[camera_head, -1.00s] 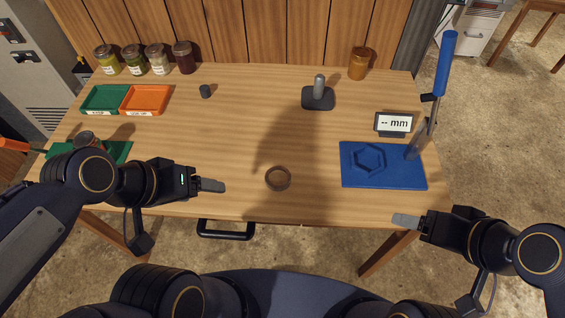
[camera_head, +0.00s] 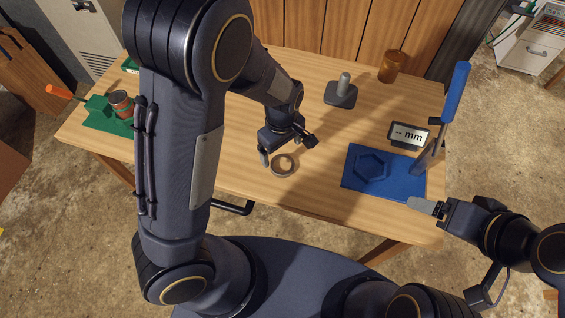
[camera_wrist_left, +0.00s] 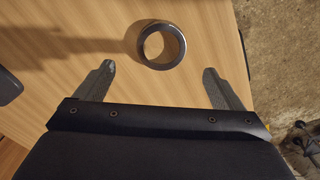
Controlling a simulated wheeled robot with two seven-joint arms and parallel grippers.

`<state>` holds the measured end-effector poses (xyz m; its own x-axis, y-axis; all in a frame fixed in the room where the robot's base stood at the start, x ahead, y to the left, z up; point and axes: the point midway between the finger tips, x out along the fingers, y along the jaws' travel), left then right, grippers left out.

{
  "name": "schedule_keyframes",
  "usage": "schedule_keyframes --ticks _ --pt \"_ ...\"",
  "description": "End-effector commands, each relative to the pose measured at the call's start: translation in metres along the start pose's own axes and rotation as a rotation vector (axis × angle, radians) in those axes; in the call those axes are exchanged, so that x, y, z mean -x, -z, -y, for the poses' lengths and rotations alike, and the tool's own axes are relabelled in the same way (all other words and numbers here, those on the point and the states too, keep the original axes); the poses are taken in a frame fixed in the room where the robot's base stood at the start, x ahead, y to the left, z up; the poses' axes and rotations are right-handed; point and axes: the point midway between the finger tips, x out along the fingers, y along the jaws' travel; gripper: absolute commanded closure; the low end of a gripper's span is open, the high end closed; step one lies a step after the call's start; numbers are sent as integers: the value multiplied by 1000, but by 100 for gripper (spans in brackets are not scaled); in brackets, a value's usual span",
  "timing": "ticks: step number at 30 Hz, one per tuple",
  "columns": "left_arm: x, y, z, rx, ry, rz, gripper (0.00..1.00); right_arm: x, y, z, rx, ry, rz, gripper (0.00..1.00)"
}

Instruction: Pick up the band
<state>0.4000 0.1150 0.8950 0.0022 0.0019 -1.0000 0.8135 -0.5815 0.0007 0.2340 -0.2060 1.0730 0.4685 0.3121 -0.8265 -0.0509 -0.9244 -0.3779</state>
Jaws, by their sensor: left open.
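The band (camera_head: 283,174) is a grey metal ring lying flat on the wooden table, near its front edge. My left gripper (camera_head: 279,152) is just behind and above it in the head view, pointing down. In the left wrist view the band (camera_wrist_left: 161,66) lies ahead of the open left gripper (camera_wrist_left: 158,70), roughly centred between the two fingers and beyond their tips. Nothing is between the fingers. My right gripper (camera_head: 420,204) hangs near the table's front right edge; only one finger side shows, so its opening is unclear.
A blue mat (camera_head: 360,190) with a hexagonal fixture, a blue-handled lever (camera_head: 456,90) and a "-- mm" display (camera_head: 408,136) are right of the band. A grey stand (camera_head: 341,95) and an amber jar (camera_head: 391,68) are farther back. A jar (camera_head: 121,104) stands on a green holder at left.

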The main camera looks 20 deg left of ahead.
Motion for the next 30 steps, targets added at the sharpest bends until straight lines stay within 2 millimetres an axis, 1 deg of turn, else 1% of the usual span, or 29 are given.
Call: schedule_keyframes --ticks 1,5,12,15,21,22,23,30 --pt "-7 0 1 1 4 1 11 -1 0 0 0 0 0 22" --pt "-21 -1 2 0 5 2 11 1 1 1 0 0 0 22" --pt "-56 -2 2 -1 4 3 11 4 2 2 0 0 0 22" --pt "-62 -2 2 -2 2 3 11 4 2 2 0 0 0 22" --pt "-63 -2 2 -2 0 3 11 4 2 2 0 0 0 22" --pt "-63 -2 2 -2 0 3 12 4 2 2 0 0 0 22" --pt "-63 -2 2 -2 0 3 16 4 2 2 0 0 0 22" --pt "-62 -2 2 -2 0 3 47 4 2 2 0 0 0 22"
